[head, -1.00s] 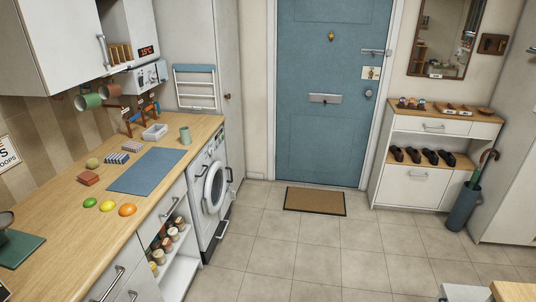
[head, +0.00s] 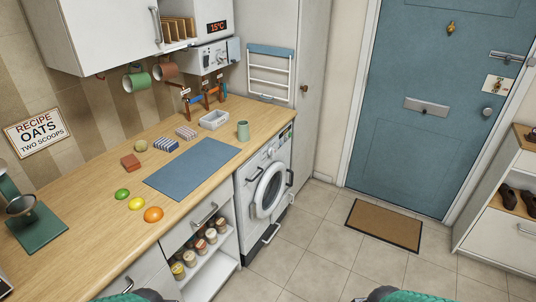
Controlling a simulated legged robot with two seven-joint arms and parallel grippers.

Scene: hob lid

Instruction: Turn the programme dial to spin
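The dial's markings and pointer are too small to read. Neither gripper shows; only dark and green parts, which look like my arms, edge in at the bottom.
Open shelves with jars (head: 190,258) stand left of the machine. The tiled floor (head: 325,240) before it is clear up to the doormat (head: 384,225).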

